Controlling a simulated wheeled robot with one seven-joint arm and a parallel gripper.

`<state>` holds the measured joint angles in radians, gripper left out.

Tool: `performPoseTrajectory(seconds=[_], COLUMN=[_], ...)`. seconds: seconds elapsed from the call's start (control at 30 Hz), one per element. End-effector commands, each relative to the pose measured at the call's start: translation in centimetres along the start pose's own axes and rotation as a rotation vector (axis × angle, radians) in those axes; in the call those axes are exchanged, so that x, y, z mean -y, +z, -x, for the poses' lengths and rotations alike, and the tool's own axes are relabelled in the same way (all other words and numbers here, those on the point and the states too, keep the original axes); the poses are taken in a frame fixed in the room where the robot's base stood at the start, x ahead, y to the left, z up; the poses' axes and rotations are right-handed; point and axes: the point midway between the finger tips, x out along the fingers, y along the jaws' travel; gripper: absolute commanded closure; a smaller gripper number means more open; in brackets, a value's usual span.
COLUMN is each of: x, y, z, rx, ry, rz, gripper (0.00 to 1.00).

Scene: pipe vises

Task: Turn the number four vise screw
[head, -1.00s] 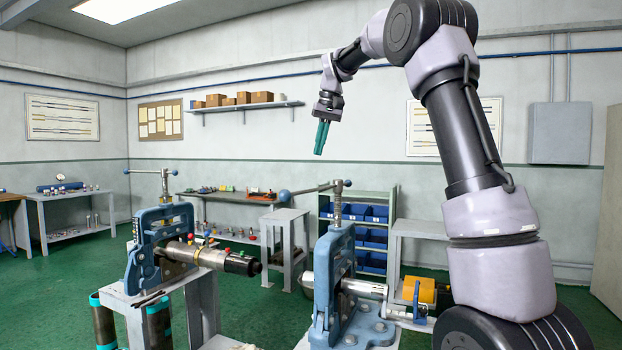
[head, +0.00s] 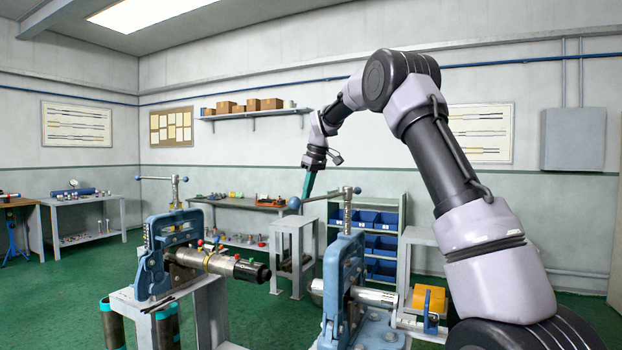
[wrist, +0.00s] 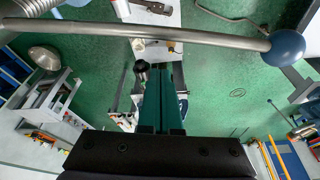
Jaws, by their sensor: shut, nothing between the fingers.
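Two blue pipe vises stand in the head view. The left vise (head: 165,245) has a similar screw and handle (head: 174,185). I cannot read a number on either. My gripper (head: 307,193) has teal fingers, shut and empty, pointing down by the left ball of the right vise's bar; contact cannot be told. In the wrist view, the bar (wrist: 160,32) crosses beyond my fingertips (wrist: 160,68), with its blue ball (wrist: 283,47) at right and threads (wrist: 40,6) at left.
A shelf of blue bins (head: 375,240) and a grey stand (head: 293,240) are behind.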

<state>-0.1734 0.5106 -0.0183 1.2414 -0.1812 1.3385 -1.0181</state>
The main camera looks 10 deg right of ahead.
Motion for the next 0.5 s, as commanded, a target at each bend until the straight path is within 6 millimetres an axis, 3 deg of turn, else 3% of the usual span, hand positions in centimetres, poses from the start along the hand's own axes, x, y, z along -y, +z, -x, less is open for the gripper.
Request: performPoseTrajectory(seconds=[0.23,0.5], x=[0.0,0.0], y=[2.8,3.5], z=[1.4,1.8], rx=[-0.001,-0.002], ry=[0.001,0.001], rz=[-0.002,-0.002], gripper=[1.00,1.00])
